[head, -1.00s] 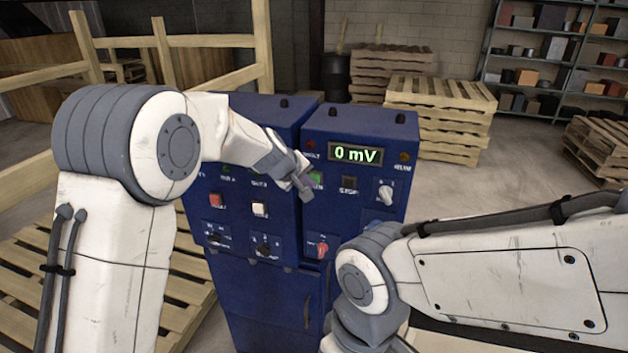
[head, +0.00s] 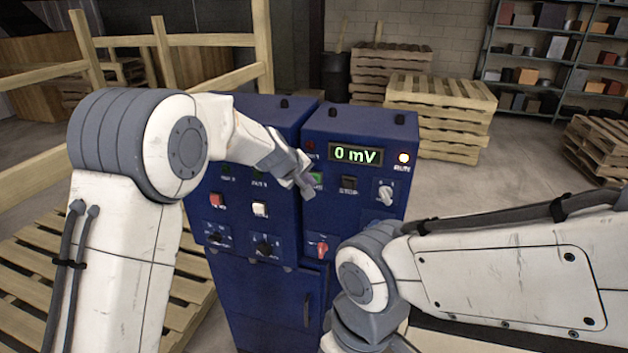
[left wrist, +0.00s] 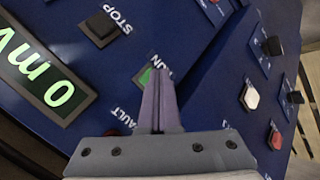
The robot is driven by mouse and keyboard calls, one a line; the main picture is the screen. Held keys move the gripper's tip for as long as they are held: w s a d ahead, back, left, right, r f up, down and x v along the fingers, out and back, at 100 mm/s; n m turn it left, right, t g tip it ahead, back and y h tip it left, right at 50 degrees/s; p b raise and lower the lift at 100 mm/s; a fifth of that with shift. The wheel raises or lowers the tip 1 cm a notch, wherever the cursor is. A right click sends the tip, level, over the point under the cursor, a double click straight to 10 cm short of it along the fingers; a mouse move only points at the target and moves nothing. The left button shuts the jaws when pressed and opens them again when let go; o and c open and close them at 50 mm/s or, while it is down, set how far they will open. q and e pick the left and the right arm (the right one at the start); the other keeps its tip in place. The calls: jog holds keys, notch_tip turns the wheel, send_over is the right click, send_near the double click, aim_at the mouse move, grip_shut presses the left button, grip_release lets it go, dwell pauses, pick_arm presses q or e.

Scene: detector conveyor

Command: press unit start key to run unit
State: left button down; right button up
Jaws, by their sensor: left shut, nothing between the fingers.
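The blue control unit (head: 352,228) stands ahead with a display (head: 355,154) reading 0 mV. The green start key (head: 317,179), labelled RUN in the left wrist view (left wrist: 145,77), is partly covered by my left gripper (head: 307,188). That gripper is shut and empty, its fingertips (left wrist: 158,78) at the key; I cannot tell whether they touch it. The dark STOP key (head: 349,183) is to the right, and also shows in the left wrist view (left wrist: 100,28). A lamp (head: 404,158) right of the display glows. My right arm shows, but not its gripper.
The adjoining left panel has a red button (head: 217,200), a white button (head: 260,208) and black knobs. Pallets (head: 440,110) stand behind on open floor.

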dwell(0.3)
pick_arm(q)
jog(key=shift+s+a+b, duration=0.3)
jog(key=shift+s+b, duration=0.45)
jog(key=shift+s, duration=0.1)
jog(key=s+b, duration=0.1)
jog(key=s+a+b, duration=0.1)
jog(key=s, duration=0.1)
jog(key=s+b, duration=0.1)
jog(key=shift+s+a, duration=0.3)
jog(key=shift+s, duration=0.1)
